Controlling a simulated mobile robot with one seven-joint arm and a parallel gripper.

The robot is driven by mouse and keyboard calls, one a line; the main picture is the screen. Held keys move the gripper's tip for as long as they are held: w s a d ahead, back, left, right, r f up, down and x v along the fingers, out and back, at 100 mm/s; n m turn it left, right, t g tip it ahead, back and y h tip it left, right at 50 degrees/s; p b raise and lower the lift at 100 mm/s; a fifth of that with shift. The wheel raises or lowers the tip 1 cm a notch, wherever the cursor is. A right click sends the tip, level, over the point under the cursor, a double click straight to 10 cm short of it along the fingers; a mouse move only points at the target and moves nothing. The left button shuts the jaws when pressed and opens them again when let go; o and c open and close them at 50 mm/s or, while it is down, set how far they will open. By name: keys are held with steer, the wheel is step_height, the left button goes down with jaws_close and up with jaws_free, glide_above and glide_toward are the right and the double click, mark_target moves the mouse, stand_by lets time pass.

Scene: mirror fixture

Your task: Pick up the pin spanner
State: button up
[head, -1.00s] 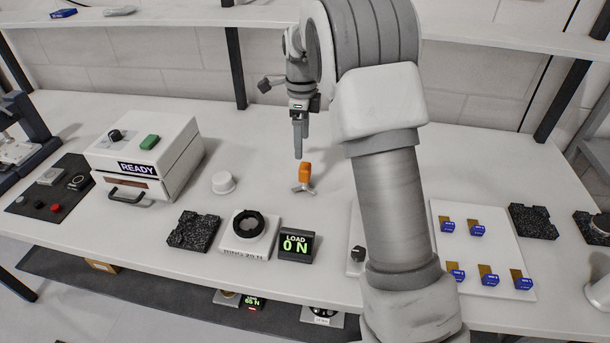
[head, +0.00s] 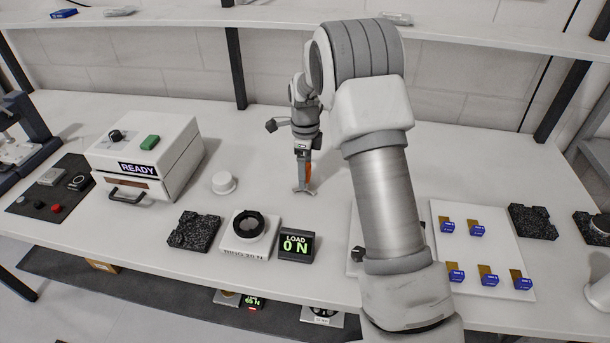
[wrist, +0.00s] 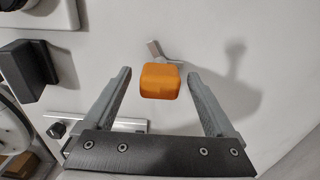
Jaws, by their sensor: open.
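The pin spanner stands upright on the bench, with an orange handle (head: 308,172) and a grey metal foot (head: 303,191) at its base. In the head view my gripper (head: 303,181) is down at the spanner and partly covers the handle. In the wrist view the orange handle (wrist: 160,80) lies between the two fingers of my gripper (wrist: 158,86), with a gap on each side. The grey foot (wrist: 160,50) shows past the handle. The jaws are open and hold nothing.
A white round knob (head: 223,183) stands to the left, near the white READY box (head: 150,155). In front are a ring fixture (head: 249,236), a LOAD display (head: 296,246) and a black block (head: 194,232). A board with blue-tagged pieces (head: 490,254) lies right. The bench behind the spanner is clear.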

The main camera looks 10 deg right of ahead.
steer(key=shift+c, duration=0.3)
jaws_close()
steer(key=shift+r, duration=0.1)
step_height(320, 180, up, 10)
steer(key=shift+f, duration=0.1)
stand_by(0.4)
